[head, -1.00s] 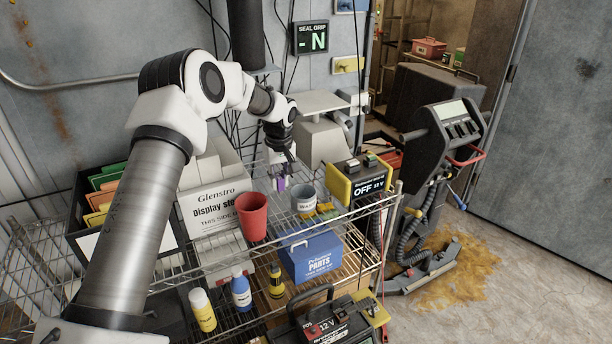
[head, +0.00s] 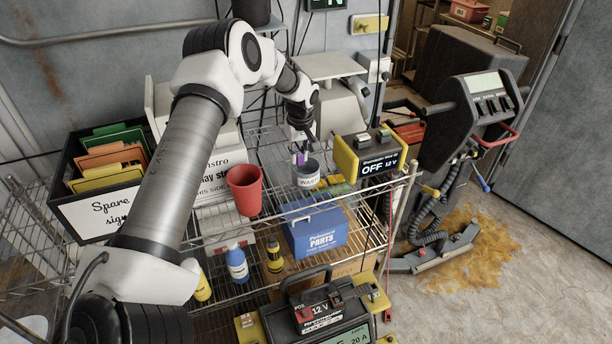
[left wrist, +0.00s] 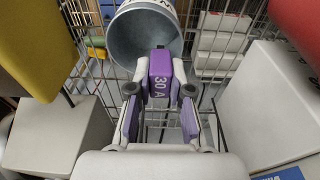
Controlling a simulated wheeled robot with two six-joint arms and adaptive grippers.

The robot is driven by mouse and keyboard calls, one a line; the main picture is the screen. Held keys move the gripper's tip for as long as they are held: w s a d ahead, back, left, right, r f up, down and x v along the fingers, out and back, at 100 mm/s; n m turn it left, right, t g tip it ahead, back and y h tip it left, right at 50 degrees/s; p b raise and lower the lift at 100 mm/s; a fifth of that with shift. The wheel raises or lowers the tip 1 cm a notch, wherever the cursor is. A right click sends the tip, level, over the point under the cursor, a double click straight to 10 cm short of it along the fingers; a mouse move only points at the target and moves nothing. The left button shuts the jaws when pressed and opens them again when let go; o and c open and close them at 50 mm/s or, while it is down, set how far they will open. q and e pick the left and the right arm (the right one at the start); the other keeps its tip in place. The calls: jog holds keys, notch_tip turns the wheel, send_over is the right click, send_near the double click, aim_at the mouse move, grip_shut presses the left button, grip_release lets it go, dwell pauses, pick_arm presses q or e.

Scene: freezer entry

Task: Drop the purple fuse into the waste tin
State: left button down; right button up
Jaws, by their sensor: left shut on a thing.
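My left gripper (head: 302,146) is shut on the purple fuse (head: 300,158), held at its fingertips. In the left wrist view the fuse (left wrist: 160,76), marked 30 A, sits between the two fingers (left wrist: 160,90). The grey waste tin (head: 309,178) with a white label stands upright on the wire shelf. In the head view the fuse shows just above the tin's back left rim. In the left wrist view the open mouth of the tin (left wrist: 146,38) lies beyond the fuse, whose tip overlaps its rim. I cannot tell whether they touch. My right gripper is not in view.
A red cup (head: 245,190) stands left of the tin, and a yellow-black device reading OFF 12 V (head: 370,155) stands to its right. A blue parts box (head: 318,232) is in front. White boxes and a folder bin (head: 100,210) stand at left.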

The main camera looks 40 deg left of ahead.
pick_arm(q)
jog(key=shift+w+f, duration=0.3)
jog(key=shift+f, duration=0.25)
jog(key=shift+w+f, duration=0.25)
jog(key=shift+f, duration=0.3)
jog(key=shift+s+d+r, duration=0.1)
jog(key=shift+s+r, duration=0.25)
jog(key=c, duration=1.2)
grip_release()
jog(key=shift+s, duration=0.1)
jog(key=shift+o, duration=1.1)
jog(key=shift+w+f, duration=0.1)
jog(key=shift+w, duration=0.1)
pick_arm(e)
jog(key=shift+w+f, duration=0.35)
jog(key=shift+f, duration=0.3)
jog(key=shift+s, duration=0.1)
